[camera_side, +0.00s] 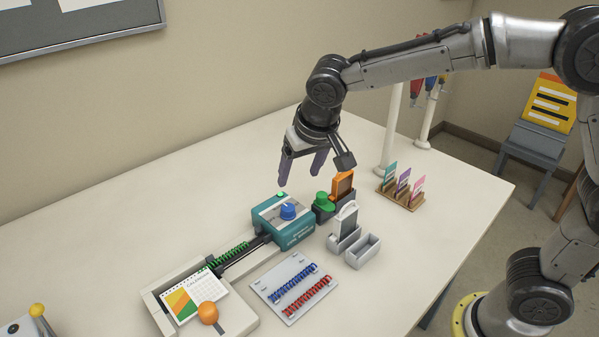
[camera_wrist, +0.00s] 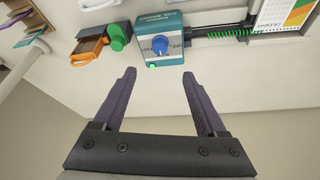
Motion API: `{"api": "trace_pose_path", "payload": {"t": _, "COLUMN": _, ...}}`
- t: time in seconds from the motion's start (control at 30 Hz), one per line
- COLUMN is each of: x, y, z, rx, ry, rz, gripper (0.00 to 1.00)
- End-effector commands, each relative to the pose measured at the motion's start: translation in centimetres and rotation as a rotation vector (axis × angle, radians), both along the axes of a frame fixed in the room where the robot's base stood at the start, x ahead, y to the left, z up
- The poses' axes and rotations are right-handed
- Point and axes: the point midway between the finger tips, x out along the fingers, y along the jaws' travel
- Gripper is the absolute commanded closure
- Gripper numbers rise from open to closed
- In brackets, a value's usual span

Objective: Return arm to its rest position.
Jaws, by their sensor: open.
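My gripper (camera_side: 302,167) is open and empty, with its purple fingers pointing down above the white table. It hangs over the table behind a teal machine (camera_side: 297,234) with a blue knob (camera_side: 288,212), apart from it. In the wrist view my gripper (camera_wrist: 158,75) shows both fingers spread with only bare table between them. The teal machine also shows in the wrist view (camera_wrist: 175,47), beyond the fingertips. My arm reaches in from the right of the side view, raised above the table.
A calendar (camera_side: 195,290) lies at a green coil (camera_side: 230,254). A coil board (camera_side: 294,286), grey holders (camera_side: 363,251), an orange-framed item (camera_side: 342,184) and a card rack (camera_side: 400,192) stand around. White posts (camera_side: 390,130) rise near the right. The table's back left is clear.

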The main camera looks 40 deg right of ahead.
Motion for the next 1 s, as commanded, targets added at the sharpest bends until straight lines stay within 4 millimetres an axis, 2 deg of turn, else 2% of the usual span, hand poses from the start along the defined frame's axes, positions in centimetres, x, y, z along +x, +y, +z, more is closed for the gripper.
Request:
{"api": "trace_pose_path", "payload": {"t": 0.13, "x": 0.1, "y": -0.7, "z": 0.5, "rx": 0.004, "ry": -0.011, "rz": -0.016, "gripper": 0.26}}
{"api": "trace_pose_path", "payload": {"t": 0.27, "x": -0.3, "y": -2.9, "z": 3.9, "rx": 0.029, "ry": -0.081, "rz": -0.063, "gripper": 0.26}}
{"api": "trace_pose_path", "payload": {"t": 0.37, "x": -3.1, "y": -5.8, "z": 7.1, "rx": 0.060, "ry": -0.137, "rz": -0.121, "gripper": 0.26}}
{"api": "trace_pose_path", "payload": {"t": 0.4, "x": -4.8, "y": -6.9, "z": 8.1, "rx": 0.069, "ry": -0.154, "rz": -0.131, "gripper": 0.26}}
{"api": "trace_pose_path", "payload": {"t": 0.53, "x": -10.9, "y": -9.7, "z": 9.7, "rx": 0.078, "ry": -0.190, "rz": -0.125, "gripper": 0.26}}
{"api": "trace_pose_path", "payload": {"t": 0.67, "x": -17.0, "y": -11.1, "z": 9.0, "rx": 0.067, "ry": -0.204, "rz": -0.070, "gripper": 0.26}}
{"api": "trace_pose_path", "payload": {"t": 0.7, "x": -18.7, "y": -11.3, "z": 8.4, "rx": 0.061, "ry": -0.204, "rz": -0.047, "gripper": 0.26}}
{"api": "trace_pose_path", "payload": {"t": 0.8, "x": -22.3, "y": -11.2, "z": 6.4, "rx": 0.044, "ry": -0.188, "rz": 0.028, "gripper": 0.26}}
{"api": "trace_pose_path", "payload": {"t": 0.9, "x": -24.7, "y": -10.8, "z": 4.1, "rx": 0.026, "ry": -0.152, "rz": 0.119, "gripper": 0.26}}
{"api": "trace_pose_path", "payload": {"t": 1.0, "x": -25.7, "y": -10.3, "z": 2.4, "rx": 0.011, "ry": -0.104, "rz": 0.206, "gripper": 0.26}}
